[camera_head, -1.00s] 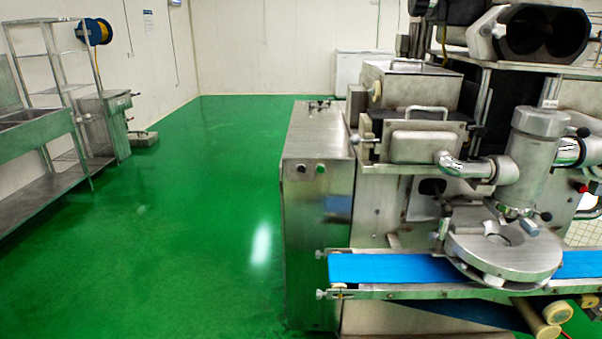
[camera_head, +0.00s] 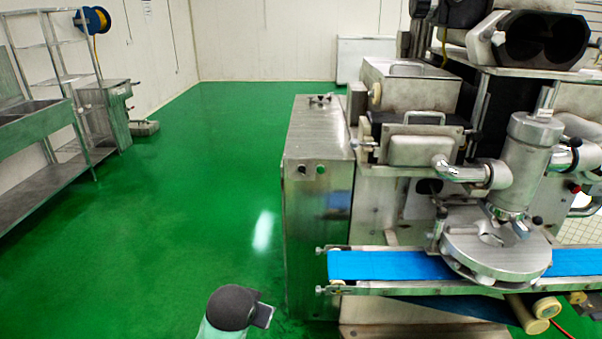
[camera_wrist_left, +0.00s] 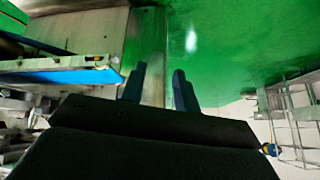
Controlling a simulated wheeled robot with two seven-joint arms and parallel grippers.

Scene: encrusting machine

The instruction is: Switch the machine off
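The steel encrusting machine (camera_head: 400,225) stands on the right in the head view. Its front-left cabinet (camera_head: 320,240) carries a small black knob or button (camera_head: 302,171) and a green button (camera_head: 320,169) side by side. A red button (camera_head: 574,188) shows at the machine's far right. Part of my left arm shows at the bottom centre, left of the cabinet and apart from it. In the left wrist view my left gripper (camera_wrist_left: 158,82) has its two fingers apart with nothing between them. The cabinet buttons cannot be made out there. My right gripper is not in view.
A blue conveyor belt (camera_head: 390,265) juts along the machine's front. A steel sink (camera_head: 35,125) and shelf rack (camera_head: 65,78) line the left wall. The green floor (camera_head: 190,190) between them and the machine is clear.

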